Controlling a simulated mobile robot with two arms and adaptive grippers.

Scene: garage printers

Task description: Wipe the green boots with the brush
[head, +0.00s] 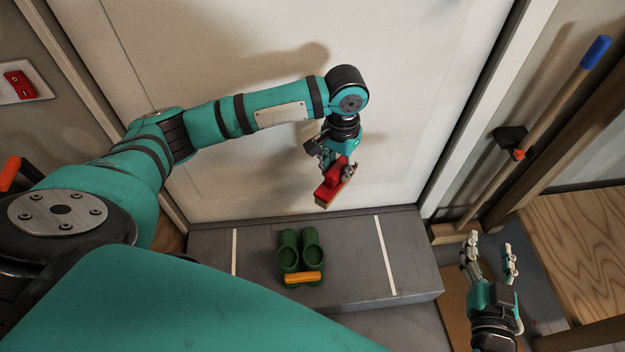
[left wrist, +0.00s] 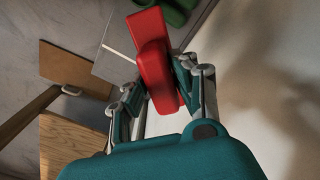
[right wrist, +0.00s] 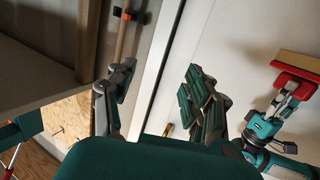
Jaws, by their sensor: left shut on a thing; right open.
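The green boots (head: 300,252) stand side by side on the grey step (head: 350,250) below the white door. A small part of them shows at the top of the left wrist view (left wrist: 176,14). My left gripper (head: 333,165) is shut on the red brush (head: 334,186) and holds it in the air in front of the door, above and to the right of the boots. The brush fills the middle of the left wrist view (left wrist: 156,62); its bristles show tan in the right wrist view (right wrist: 299,62). My right gripper (head: 490,255) is open and empty, right of the step.
White strips (head: 385,255) mark the step on both sides. A blue-tipped pole (head: 560,100) leans at the right near a wooden board (head: 580,250). A red switch (head: 20,84) is at far left.

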